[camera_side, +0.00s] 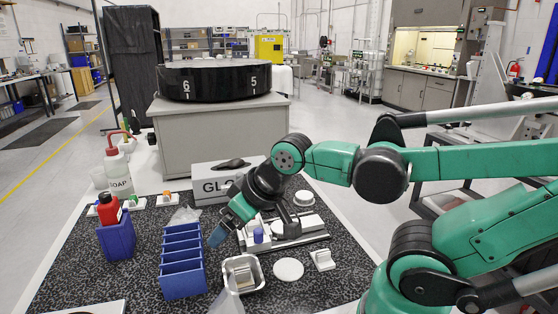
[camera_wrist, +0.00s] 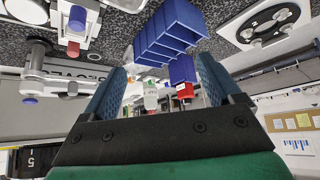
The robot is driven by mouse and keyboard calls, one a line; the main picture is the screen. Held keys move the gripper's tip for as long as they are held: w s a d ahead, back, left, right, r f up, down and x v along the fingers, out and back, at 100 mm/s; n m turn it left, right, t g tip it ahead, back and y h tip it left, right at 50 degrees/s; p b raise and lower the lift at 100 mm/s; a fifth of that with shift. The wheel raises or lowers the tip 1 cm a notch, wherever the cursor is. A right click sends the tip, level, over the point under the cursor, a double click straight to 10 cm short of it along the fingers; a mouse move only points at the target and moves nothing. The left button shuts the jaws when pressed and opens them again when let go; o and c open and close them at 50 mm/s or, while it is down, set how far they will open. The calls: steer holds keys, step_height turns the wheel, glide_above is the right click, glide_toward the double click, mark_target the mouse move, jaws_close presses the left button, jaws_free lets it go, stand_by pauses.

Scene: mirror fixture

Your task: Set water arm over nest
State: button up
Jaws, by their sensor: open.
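The fixture (camera_side: 285,240) is a pale base on the speckled mat, with a dark upright arm-like part (camera_side: 288,217) and a blue-capped post (camera_side: 258,236). I cannot tell for sure which part is the water arm or which is the nest. My gripper (camera_side: 217,236) is tilted down left of the fixture, above the mat and apart from it. In the wrist view my gripper (camera_wrist: 160,75) has its blue fingers wide apart, with nothing held between them. There the fixture shows at the upper left, with a silver arm (camera_wrist: 37,52) and a red-and-blue cylinder (camera_wrist: 76,22). My forearm hides part of the fixture.
A blue slotted rack (camera_side: 182,262), a metal tray (camera_side: 243,272), a white disc (camera_side: 288,269) and a small white block (camera_side: 322,260) surround the fixture's front.

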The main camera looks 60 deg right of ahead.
steer(key=shift+w+d+r, duration=0.15)
steer(key=shift+r, duration=0.05)
steer(key=shift+c, duration=1.4)
steer(key=g, duration=0.7)
glide_toward(240, 173)
steer(key=f, duration=0.4)
steer(key=shift+w+a+f, duration=0.1)
steer(key=shift+w+a, duration=0.05)
steer(key=shift+a, duration=0.1)
steer(key=shift+d+f, duration=0.25)
steer(key=shift+f, duration=2.75)
jaws_close()
